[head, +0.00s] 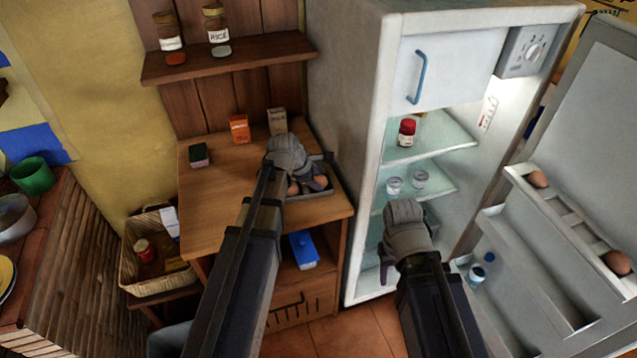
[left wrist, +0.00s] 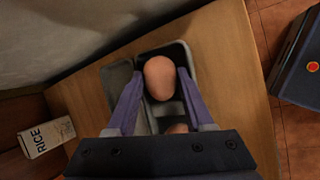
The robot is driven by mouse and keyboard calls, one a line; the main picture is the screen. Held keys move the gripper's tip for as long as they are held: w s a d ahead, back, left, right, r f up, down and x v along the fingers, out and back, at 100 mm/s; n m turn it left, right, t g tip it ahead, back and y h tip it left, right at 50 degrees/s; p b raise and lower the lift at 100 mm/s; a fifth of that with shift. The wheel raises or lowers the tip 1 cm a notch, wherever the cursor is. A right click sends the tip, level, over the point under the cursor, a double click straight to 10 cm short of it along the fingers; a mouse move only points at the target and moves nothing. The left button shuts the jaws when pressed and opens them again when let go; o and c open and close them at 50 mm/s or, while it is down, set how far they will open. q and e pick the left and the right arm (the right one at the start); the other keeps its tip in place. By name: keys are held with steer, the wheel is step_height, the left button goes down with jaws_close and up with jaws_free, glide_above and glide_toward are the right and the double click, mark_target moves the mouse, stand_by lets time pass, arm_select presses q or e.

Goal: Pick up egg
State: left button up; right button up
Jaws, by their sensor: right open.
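A brown egg (left wrist: 159,78) sits in a dark grey tray (left wrist: 182,50) in the left wrist view, between the two purple fingers of my left gripper (left wrist: 159,74). The fingers are close to its sides; I cannot tell whether both touch it. A second egg (left wrist: 177,129) shows partly in the tray, nearer the gripper's body. In the head view my left gripper (head: 300,165) is over the tray (head: 325,190) on the wooden counter and hides much of it. My right gripper (head: 404,262) is open and empty in front of the open fridge.
The open fridge (head: 345,120) stands to the right; its door shelf holds two eggs (head: 538,179) (head: 617,262). A rice box (head: 277,121), an orange box (head: 239,129) and a dark green box (head: 199,155) stand on the counter (head: 215,205). The counter's left part is clear.

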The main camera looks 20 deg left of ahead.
mark_target(317, 179)
arm_select(q)
steer(key=shift+a, duration=0.1)
steer(key=shift+c, duration=1.2)
step_height(317, 179, up, 10)
steer(key=p, duration=1)
